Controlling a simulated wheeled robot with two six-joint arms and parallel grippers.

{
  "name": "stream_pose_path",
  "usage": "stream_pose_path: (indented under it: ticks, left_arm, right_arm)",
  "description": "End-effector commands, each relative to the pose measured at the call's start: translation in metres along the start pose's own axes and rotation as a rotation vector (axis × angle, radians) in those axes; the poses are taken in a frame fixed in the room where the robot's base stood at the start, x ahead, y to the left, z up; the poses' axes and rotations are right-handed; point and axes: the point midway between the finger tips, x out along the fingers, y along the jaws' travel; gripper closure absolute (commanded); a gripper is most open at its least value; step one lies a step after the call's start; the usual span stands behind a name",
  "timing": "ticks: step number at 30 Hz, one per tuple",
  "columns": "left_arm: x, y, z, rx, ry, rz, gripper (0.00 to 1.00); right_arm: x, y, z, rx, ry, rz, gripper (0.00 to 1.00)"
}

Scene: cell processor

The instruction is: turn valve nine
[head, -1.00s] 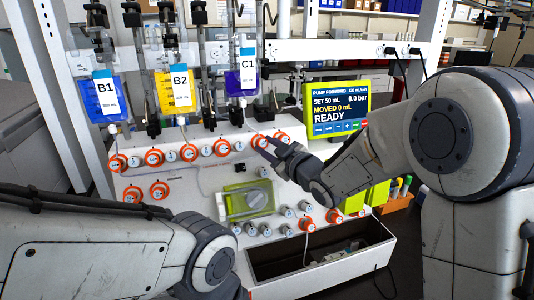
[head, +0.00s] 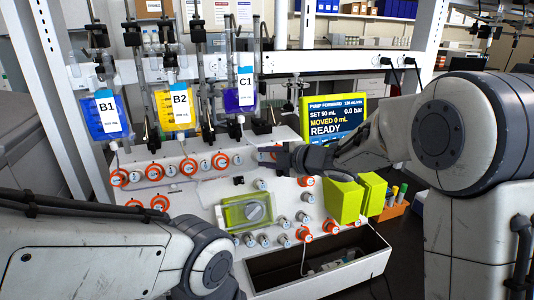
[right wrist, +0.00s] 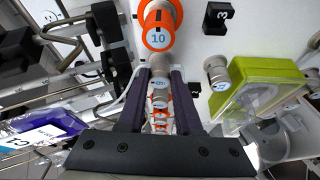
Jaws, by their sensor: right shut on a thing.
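Valve nine (right wrist: 158,82) is a grey stem with a pale numbered face in the right wrist view. It sits between the two dark fingers of my right gripper (right wrist: 158,74), which is shut on it. In the head view my right gripper (head: 272,156) is at the right end of the upper valve row and mostly hides the valve there. Valve ten (right wrist: 158,32), with an orange ring, stands just beyond the fingertips. My left arm crosses the lower left of the head view; its gripper is out of frame.
More valves (head: 188,166) line the upper row, several orange-ringed. Bags B1 (head: 108,117), B2 (head: 180,105) and C1 (head: 240,97) hang behind. A green-framed unit (head: 246,211) is in the panel's middle. The pump screen (head: 334,117) reads READY. Green boxes (head: 345,201) stand below my right forearm.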

Motion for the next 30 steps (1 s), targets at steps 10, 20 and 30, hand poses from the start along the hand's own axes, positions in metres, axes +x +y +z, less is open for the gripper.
stream_pose_path:
  ticks: [10,20,30]
  left_arm:
    - [-0.0092,0.0007,-0.0005,0.0,0.0,0.0,0.5]
    - [-0.0093,0.0007,-0.0005,0.0,0.0,0.0,0.5]
    - [-0.0093,0.0007,-0.0005,0.0,0.0,0.0,0.5]
  right_arm:
    - [-0.0001,0.0017,0.0,-0.095,0.0,-0.04,1.0]
    - [0.0002,0.0012,0.0,-0.106,0.0,-0.044,1.0]
    - [0.0002,0.0012,-0.0002,-0.105,0.0,-0.044,0.37]
